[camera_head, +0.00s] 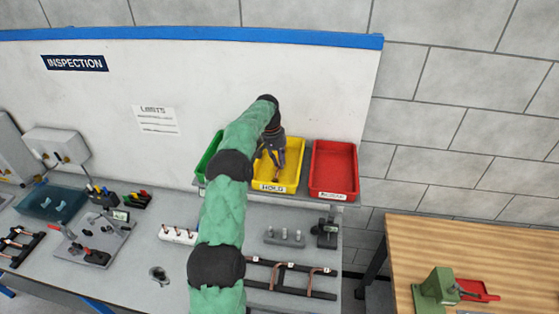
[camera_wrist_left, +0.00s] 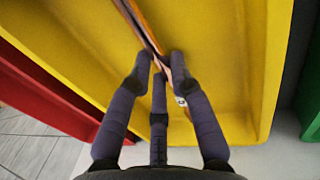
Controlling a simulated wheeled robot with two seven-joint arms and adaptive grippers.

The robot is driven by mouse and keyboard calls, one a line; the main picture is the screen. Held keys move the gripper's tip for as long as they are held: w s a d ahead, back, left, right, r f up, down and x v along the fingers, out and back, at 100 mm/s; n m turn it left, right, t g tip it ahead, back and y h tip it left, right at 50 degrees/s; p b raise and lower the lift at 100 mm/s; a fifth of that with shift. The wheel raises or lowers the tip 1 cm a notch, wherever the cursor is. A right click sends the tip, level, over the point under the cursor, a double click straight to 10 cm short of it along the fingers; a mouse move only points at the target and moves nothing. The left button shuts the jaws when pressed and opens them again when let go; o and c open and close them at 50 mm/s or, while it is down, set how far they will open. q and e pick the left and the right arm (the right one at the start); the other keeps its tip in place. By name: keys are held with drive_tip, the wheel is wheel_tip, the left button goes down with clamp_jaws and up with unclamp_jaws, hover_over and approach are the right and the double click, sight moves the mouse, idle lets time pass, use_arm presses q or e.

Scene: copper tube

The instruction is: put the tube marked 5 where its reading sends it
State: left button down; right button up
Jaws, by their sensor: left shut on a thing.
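My left gripper (camera_head: 270,158) is inside the yellow bin (camera_head: 293,162) labelled HOLD, on the shelf. In the left wrist view its fingers (camera_wrist_left: 160,68) are shut on a copper tube (camera_wrist_left: 146,26), low over the yellow bin floor (camera_wrist_left: 65,35). A small white tag (camera_wrist_left: 181,101) shows on the tube by the right finger; its number cannot be read. Whether the tube touches the bin floor is unclear. The green bin (camera_head: 208,155) is partly hidden by my left arm, and the red bin (camera_head: 333,168) stands on the right. My right gripper is not in view.
A rack with bent, tagged copper tubes (camera_head: 289,277) stands at the front of the bench. A grey gauge block (camera_head: 284,238) and a black device (camera_head: 326,233) are behind it. A LIMITS sheet (camera_head: 155,119) hangs on the panel. Another rack (camera_head: 18,245) is far left.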

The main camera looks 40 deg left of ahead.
use_arm(q)
drive_tip(key=shift+f, duration=0.15)
drive_tip(key=c, duration=1.1)
unclamp_jaws()
drive_tip(key=r, duration=0.4)
drive_tip(key=a+r, duration=0.1)
drive_tip(key=r, duration=0.3)
drive_tip(key=s+a+r+p, duration=0.1)
drive_tip(key=r, duration=0.3)
drive_tip(key=shift+r, duration=0.1)
drive_tip(key=shift+s, duration=0.1)
